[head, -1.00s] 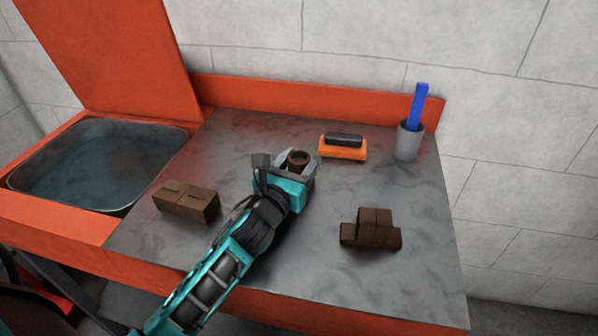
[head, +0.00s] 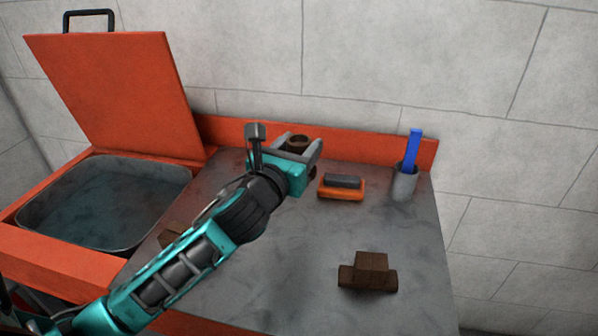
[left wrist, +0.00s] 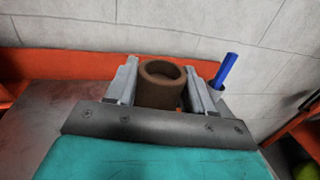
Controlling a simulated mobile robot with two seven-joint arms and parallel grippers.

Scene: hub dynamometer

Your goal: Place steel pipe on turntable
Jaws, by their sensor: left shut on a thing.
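The steel pipe is a short, rusty-brown hollow cylinder (head: 297,143) held upright between the fingers of my left gripper (head: 299,147). The gripper is shut on it and holds it above the back of the grey worktop (head: 290,265). In the left wrist view the pipe (left wrist: 161,86) stands between the two grey fingers (left wrist: 163,88), its round open top facing up. Its lower part is hidden by the gripper body. I cannot make out a turntable in either view. My right gripper is not in view.
An orange brush (head: 341,188) lies just right of the gripper. A grey cup (head: 404,182) with a blue stick (head: 412,150) stands at the back right. A brown stepped block (head: 368,272) is at front right; another (head: 172,236) is half hidden by my arm. A basin (head: 62,232) with raised orange lid (head: 115,95) is left.

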